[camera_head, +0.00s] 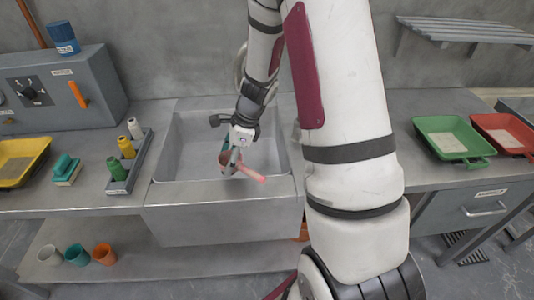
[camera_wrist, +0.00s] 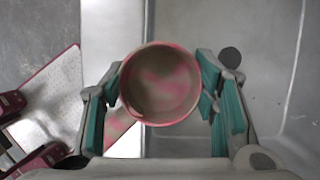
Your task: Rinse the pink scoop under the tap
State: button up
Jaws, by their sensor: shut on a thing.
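The pink scoop (camera_head: 249,173) is in my gripper (camera_head: 236,160), over the front part of the grey sink (camera_head: 180,150) in the head view. Its handle points right and toward the front rim. In the wrist view the scoop's round cup (camera_wrist: 160,84) sits between the two teal-padded fingers of my gripper (camera_wrist: 160,90), which are shut on it. Brownish-grey residue with pink patches shows inside the cup. I cannot make out the tap for certain; my arm covers part of the sink's back. No running water shows.
Left of the sink stand a rack of bottles (camera_head: 141,146), a teal block (camera_head: 66,169) and a yellow tray (camera_head: 17,177). A grey control box (camera_head: 62,93) is behind. Green (camera_head: 452,155) and red (camera_head: 508,152) trays lie right. Several cups stand on the lower shelf (camera_head: 150,262).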

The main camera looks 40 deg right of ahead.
jog(key=s+d+m+t+h, duration=0.25)
jog(key=s+d+m, duration=0.25)
jog(key=d+m, duration=0.5)
jog(key=w+f+p, duration=0.1)
jog(key=w+f, duration=0.1)
jog(key=w, duration=1.2)
jog(key=shift+d+f+h+p, duration=0.15)
jog(key=shift+f+h+p, duration=0.2)
jog(key=shift+p, duration=0.05)
jog(key=shift+d, duration=0.2)
jog(key=shift+s+d, duration=0.1)
jog(key=shift+d, duration=0.3)
jog(key=shift+a, duration=0.6)
